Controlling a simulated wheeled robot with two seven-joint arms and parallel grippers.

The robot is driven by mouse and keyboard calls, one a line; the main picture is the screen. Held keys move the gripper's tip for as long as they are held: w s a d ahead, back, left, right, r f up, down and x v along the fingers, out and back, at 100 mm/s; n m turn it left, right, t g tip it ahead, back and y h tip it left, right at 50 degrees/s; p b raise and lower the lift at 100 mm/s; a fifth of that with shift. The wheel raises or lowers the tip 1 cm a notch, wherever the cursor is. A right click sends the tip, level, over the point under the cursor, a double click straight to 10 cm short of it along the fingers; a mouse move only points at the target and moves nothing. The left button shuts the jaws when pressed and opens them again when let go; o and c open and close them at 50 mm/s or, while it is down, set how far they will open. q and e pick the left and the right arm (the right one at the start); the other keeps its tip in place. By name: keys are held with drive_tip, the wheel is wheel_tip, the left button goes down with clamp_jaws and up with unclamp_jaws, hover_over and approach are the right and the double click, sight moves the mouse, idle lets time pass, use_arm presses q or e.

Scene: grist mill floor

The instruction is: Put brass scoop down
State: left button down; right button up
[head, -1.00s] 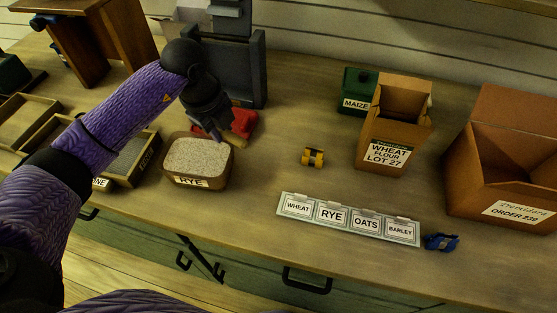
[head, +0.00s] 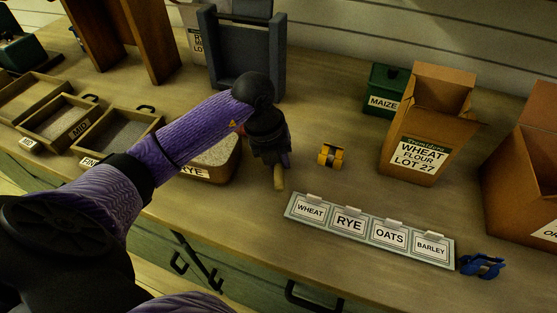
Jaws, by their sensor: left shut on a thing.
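My left gripper (head: 277,162) is shut on what I take to be the brass scoop (head: 279,180). Only a short tan end of it shows below the fingers; the rest is hidden by the gripper. The gripper points down over the bench (head: 340,185), just right of the rye tub (head: 212,174) and left of a small yellow-and-black item (head: 330,156). I cannot tell whether the scoop touches the bench. My arm covers part of the tub. My right gripper is out of view.
A label strip (head: 369,232) and a blue item (head: 482,266) lie in front. A green maize tin (head: 384,92), wheat flour box (head: 426,125) and order carton (head: 522,175) stand right. Trays (head: 66,123) sit left, a grey frame (head: 240,52) behind. Bench right of the gripper is partly clear.

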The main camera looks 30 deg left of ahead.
use_arm(q)
drive_tip(key=shift+f, duration=0.15)
drive_tip(key=c, duration=0.5)
unclamp_jaws()
drive_tip(key=shift+c, duration=0.2)
drive_tip(key=shift+o, duration=0.2)
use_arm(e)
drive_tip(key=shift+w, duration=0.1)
use_arm(q)
drive_tip(key=shift+r, duration=0.4)
drive_tip(key=p+v, duration=0.4)
drive_tip(key=v, duration=0.7)
drive_tip(key=shift+r, duration=0.3)
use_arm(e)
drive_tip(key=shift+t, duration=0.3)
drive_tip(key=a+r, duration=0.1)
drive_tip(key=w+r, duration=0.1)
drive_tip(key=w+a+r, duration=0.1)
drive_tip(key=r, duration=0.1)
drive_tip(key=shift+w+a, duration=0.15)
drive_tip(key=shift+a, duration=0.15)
use_arm(q)
drive_tip(key=shift+a, duration=0.1)
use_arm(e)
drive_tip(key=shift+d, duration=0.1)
